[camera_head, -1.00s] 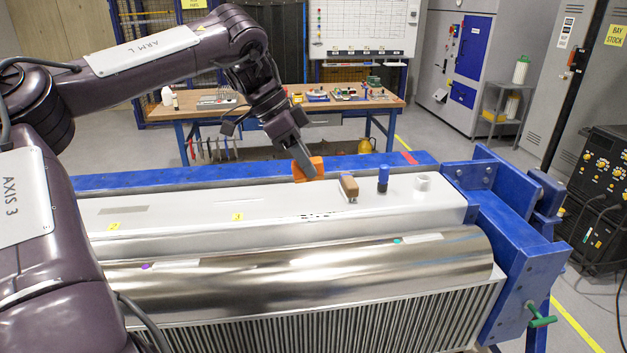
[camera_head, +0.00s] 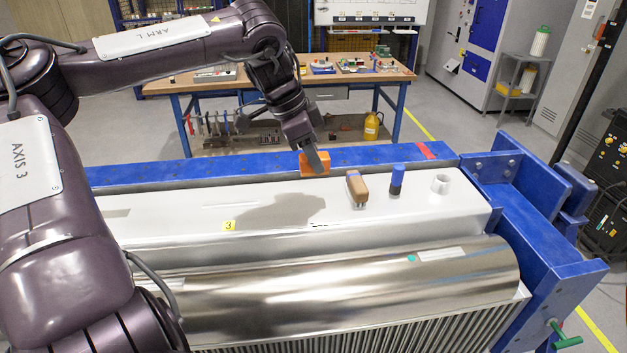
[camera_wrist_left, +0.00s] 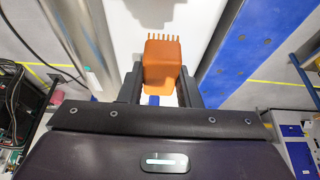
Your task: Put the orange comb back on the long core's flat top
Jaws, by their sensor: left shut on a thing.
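My left gripper (camera_head: 322,160) is shut on the orange comb (camera_head: 308,161). In the head view the comb shows over the far edge of the long core's flat white top (camera_head: 280,185), in front of the blue rear beam. In the left wrist view the comb (camera_wrist_left: 162,68) sits between the two fingers, its teeth pointing away from the gripper, with the white top (camera_wrist_left: 198,18) behind it. The arm's shadow lies on the top, and the comb looks held above it; the gap is hard to judge. My right gripper is not in view.
On the right part of the top stand a brown-handled brush (camera_head: 357,187), a blue-capped dark cylinder (camera_head: 397,180) and a white ring (camera_head: 441,184). A yellow "3" tag (camera_head: 229,225) lies left. A shiny metal cylinder (camera_head: 340,295) runs in front; the blue frame (camera_head: 535,235) closes the right end.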

